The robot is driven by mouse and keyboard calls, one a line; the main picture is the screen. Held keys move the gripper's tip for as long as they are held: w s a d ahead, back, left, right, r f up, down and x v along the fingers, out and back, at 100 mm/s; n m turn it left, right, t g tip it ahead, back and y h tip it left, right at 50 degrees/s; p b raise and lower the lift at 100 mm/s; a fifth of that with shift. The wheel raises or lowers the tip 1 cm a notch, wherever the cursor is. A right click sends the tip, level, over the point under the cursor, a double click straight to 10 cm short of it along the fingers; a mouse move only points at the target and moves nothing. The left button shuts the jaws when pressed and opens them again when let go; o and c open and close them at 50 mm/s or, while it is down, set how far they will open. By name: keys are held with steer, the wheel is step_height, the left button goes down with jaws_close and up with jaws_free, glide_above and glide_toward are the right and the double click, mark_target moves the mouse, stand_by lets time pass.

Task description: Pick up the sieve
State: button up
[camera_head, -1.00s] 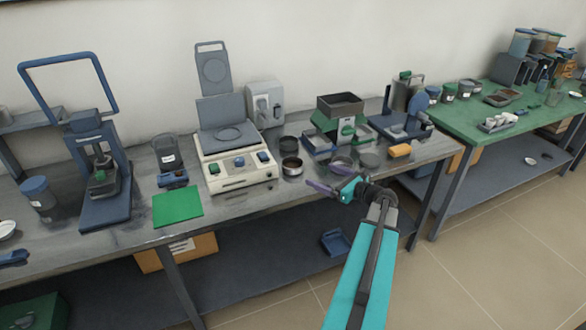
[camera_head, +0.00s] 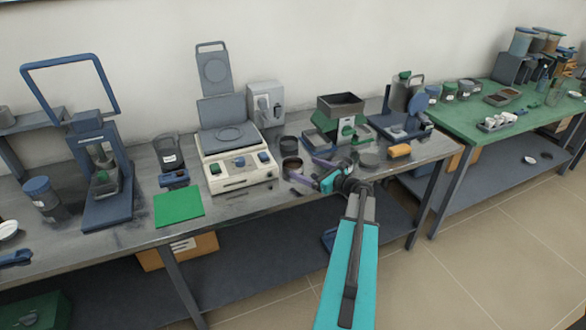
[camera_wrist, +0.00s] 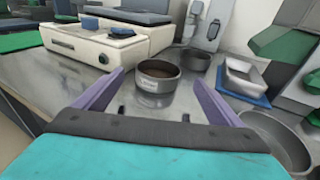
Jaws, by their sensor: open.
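The sieve looks to be the round, low metal pan with a small white label on its wall (camera_wrist: 158,84); it stands upright on the grey bench. In the head view the sieve (camera_head: 291,167) is right of the cream balance-like device, partly close behind the fingers. My gripper (camera_head: 308,173) is open, its purple fingers pointing at the sieve from the front right. In the wrist view my gripper (camera_wrist: 158,92) has one finger on each side of the sieve's line, with the sieve ahead of the tips and no visible contact.
The cream device (camera_wrist: 100,45) stands left of the sieve. A darker round pan (camera_wrist: 196,60) is just behind it. A wider round pan (camera_wrist: 278,138) is close to the right finger. A white tray on blue (camera_wrist: 245,78) lies further right. Bare bench surrounds the sieve's front.

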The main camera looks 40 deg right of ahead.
mark_target(298, 165)
steer(key=shift+w+a+f+p, duration=0.15)
steer(key=shift+w+p, duration=0.7)
steer(key=shift+w, duration=1.05)
steer(key=shift+w+f, duration=0.15)
steer(key=shift+w, duration=0.55)
steer(key=c, duration=1.5)
